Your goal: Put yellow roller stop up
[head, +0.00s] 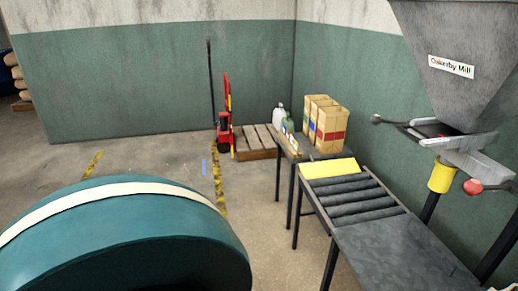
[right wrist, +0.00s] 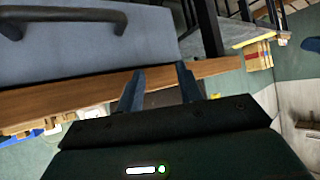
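The yellow roller stop (head: 329,168) is a flat yellow plate across the far end of the roller conveyor (head: 358,200) in the head view. Its face shows broadly to the camera; I cannot tell its exact tilt. My right gripper (right wrist: 160,70) shows in the right wrist view with its two dark fingers apart and nothing clearly held. A wooden edge (right wrist: 215,70) and a blue-grey panel with a dark handle (right wrist: 85,18) lie beyond the fingers. Neither gripper shows in the head view, so their distance from the stop cannot be told there.
A grey metal table (head: 400,245) joins the rollers' near end. The Oakerby Mill hopper (head: 450,50) stands at the right with a red knob (head: 473,187). Cartons (head: 325,125) and bottles (head: 280,115) stand behind. A pallet (head: 256,143) and a red jack (head: 224,130) are farther back.

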